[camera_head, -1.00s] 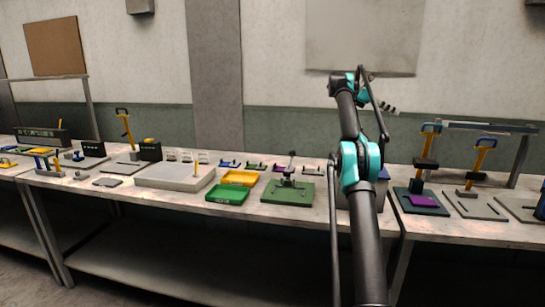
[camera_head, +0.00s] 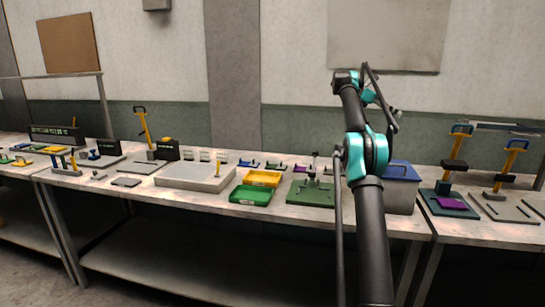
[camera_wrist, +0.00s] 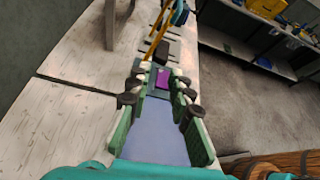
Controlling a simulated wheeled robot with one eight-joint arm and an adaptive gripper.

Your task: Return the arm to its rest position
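My arm (camera_head: 368,200) rises through the right half of the head view, with its upper part folded back over the bench. My gripper shows in the wrist view (camera_wrist: 158,103), its two green fingers spread apart with nothing between their tips. In the head view it is mostly hidden behind the arm. In the wrist view a blue surface (camera_wrist: 155,140) lies beyond and between the fingers. It looks like the blue lid (camera_head: 400,171) of the grey bin, which stands just right of my arm in the head view.
A green press plate (camera_head: 308,194), a green tray (camera_head: 250,195) and a yellow tray (camera_head: 262,178) lie left of my arm. A dark stand with a purple piece (camera_head: 451,204) and yellow-handled presses stand to the right. The wall is behind the bench.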

